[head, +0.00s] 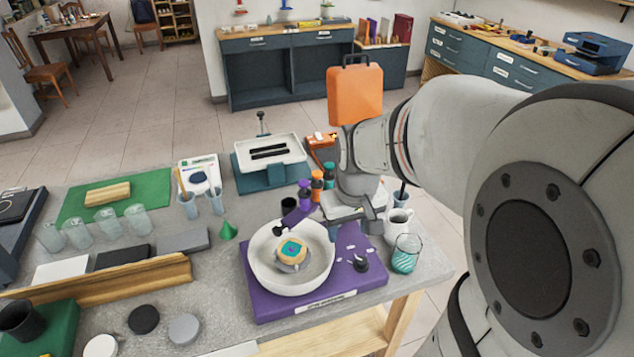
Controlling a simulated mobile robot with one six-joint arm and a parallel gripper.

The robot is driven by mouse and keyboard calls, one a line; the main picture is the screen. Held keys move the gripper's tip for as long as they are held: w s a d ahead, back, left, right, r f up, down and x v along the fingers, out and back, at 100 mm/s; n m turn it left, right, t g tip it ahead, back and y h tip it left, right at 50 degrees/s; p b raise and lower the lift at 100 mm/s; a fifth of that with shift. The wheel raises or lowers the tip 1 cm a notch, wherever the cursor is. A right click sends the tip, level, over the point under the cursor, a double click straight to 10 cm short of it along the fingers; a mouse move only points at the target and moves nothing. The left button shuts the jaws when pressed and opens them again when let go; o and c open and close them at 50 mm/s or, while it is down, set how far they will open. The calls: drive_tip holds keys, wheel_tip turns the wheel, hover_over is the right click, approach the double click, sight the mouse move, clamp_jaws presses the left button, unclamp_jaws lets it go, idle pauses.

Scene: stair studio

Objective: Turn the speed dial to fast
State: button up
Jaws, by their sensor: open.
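A purple machine (259,300) stands at the bench's front edge, with a white bowl (262,277) on its left part. A small round tan piece with a teal top (291,249) sits in the bowl. The black speed dial (361,264) is on the machine's right part, with small pale marks around it. The marks are too small to read, so I cannot tell its setting. My gripper (352,217) is open above the machine's back edge, behind the dial and apart from it. My wrist hides part of the machine's back.
A glass with teal contents (406,254) and a white mug (397,222) stand close to the right of the machine. Small bottles (316,186) stand behind it. A green cone (228,229) is to its left. An orange case (355,95) is farther back.

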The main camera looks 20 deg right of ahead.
drive_tip(key=g+b, duration=0.2)
hover_over(362, 260)
wheel_tip(362, 260, down, 11)
drive_tip(key=shift+a+r, duration=0.1)
drive_tip(key=shift+r, duration=0.1)
drive_tip(key=shift+f, duration=0.3)
wheel_tip(362, 260, down, 8)
drive_tip(key=shift+r+p, duration=0.2)
drive_tip(key=shift+p, duration=0.3)
drive_tip(key=c, duration=1)
